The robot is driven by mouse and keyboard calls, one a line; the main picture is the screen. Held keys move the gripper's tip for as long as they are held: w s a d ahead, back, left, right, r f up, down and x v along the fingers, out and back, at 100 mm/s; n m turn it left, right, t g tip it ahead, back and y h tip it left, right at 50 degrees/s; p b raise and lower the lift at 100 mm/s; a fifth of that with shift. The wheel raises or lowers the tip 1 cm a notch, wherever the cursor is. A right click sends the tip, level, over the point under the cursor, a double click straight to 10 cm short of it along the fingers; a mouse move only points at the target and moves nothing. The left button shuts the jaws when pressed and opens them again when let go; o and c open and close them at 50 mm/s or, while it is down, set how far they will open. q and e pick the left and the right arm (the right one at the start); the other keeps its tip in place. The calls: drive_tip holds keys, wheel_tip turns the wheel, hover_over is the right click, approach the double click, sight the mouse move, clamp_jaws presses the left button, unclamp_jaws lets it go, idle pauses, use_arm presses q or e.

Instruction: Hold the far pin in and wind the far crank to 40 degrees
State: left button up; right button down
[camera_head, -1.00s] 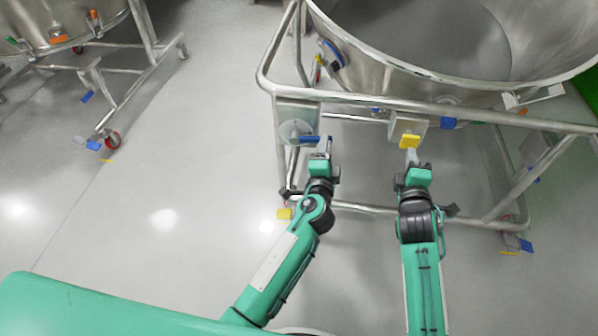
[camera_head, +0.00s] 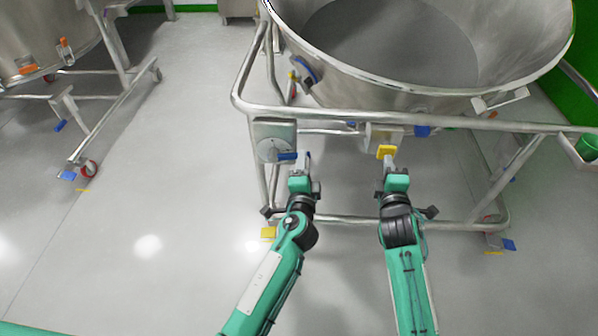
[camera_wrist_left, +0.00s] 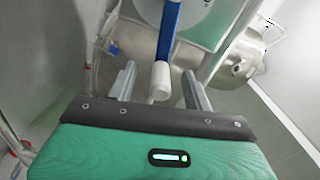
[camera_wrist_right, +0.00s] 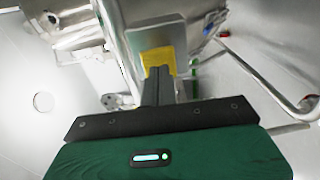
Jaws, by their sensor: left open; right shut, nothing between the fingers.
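The crank (camera_head: 287,156) has a blue arm on a round dial plate, on a box (camera_head: 273,132) at the left of the vessel frame. In the left wrist view, its blue arm (camera_wrist_left: 168,32) ends in a white grip (camera_wrist_left: 160,82). My left gripper (camera_head: 303,166) is open, with its fingers on either side of the white grip and visible gaps. The pin's yellow head (camera_head: 386,152) is on a plate right of the crank. My right gripper (camera_head: 392,170) is shut and empty, its tips at the yellow head (camera_wrist_right: 158,58); contact is hard to tell.
A large steel vessel (camera_head: 400,85) sits above the frame's top rail (camera_head: 350,116). A lower rail (camera_head: 355,219) runs beyond my grippers. Another wheeled vessel frame (camera_head: 100,115) stands at the left. The floor between them is clear.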

use_arm(q)
clamp_jaws()
use_arm(e)
drive_tip(key=w, duration=0.3)
idle(0.6)
